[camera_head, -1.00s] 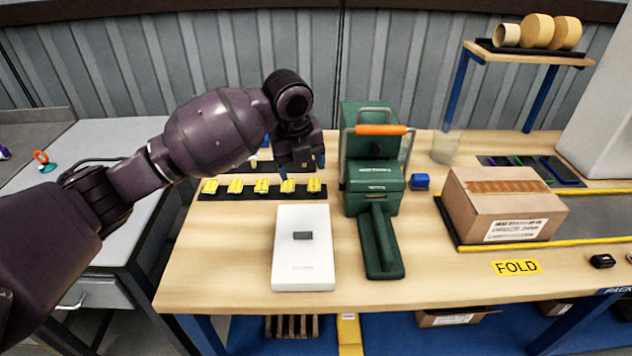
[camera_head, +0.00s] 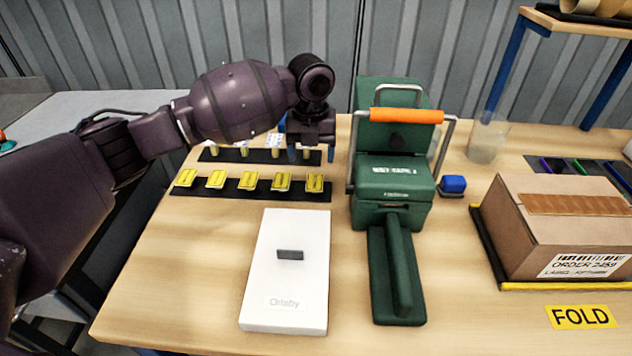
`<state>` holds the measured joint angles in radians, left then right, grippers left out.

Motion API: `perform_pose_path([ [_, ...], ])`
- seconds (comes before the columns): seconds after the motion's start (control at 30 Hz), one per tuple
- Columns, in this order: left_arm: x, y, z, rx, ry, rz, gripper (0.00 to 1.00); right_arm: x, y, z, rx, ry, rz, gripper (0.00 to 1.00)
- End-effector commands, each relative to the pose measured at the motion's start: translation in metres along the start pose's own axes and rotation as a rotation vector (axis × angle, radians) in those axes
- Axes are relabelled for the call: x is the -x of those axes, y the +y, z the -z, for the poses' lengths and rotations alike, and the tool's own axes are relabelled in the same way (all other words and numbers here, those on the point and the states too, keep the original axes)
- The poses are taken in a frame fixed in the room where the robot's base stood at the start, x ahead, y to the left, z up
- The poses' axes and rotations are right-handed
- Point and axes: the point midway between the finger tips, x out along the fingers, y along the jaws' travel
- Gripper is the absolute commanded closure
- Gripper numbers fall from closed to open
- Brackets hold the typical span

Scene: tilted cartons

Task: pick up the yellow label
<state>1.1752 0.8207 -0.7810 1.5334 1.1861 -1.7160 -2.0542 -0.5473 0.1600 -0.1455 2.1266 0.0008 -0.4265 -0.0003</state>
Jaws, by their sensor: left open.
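Several yellow labels (camera_head: 249,181) lie in a row on a black strip (camera_head: 328,191) on the wooden table, left of the green machine. My left gripper (camera_head: 311,156) is open, its blue-tipped fingers pointing down, with nothing seen between them as held. In the picture it sits above and behind the rightmost yellow label (camera_head: 315,183), overlapping the right end of a second black strip (camera_head: 231,155) farther back. Its exact height is hard to tell. It hides part of that back strip. My right gripper is not in view.
The green tape machine (camera_head: 396,175) with an orange handle stands close right of the gripper. A white box (camera_head: 288,272) lies in front of the labels. A blue block (camera_head: 453,185), a clear cup (camera_head: 489,140) and a carton (camera_head: 562,226) are farther right. Bare table shows at front left.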

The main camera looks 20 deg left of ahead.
Motion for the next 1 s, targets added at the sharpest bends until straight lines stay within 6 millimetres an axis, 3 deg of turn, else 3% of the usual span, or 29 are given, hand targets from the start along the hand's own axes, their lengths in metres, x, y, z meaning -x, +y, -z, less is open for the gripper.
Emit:
perform_pose_path([
  [0.03, -0.013, 0.0, 0.0, 0.0, 0.007, -0.001, 0.28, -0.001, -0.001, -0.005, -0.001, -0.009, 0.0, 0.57],
  [0.33, -0.033, -0.002, -0.001, 0.0, 0.004, -0.001, 0.28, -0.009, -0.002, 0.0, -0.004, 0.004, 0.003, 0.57],
  [0.63, -0.073, -0.005, -0.002, 0.0, 0.008, -0.003, 0.28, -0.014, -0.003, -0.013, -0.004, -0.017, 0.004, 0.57],
  [1.0, -0.075, -0.005, -0.003, 0.0, 0.002, -0.002, 0.28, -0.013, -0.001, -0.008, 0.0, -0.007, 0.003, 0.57],
])
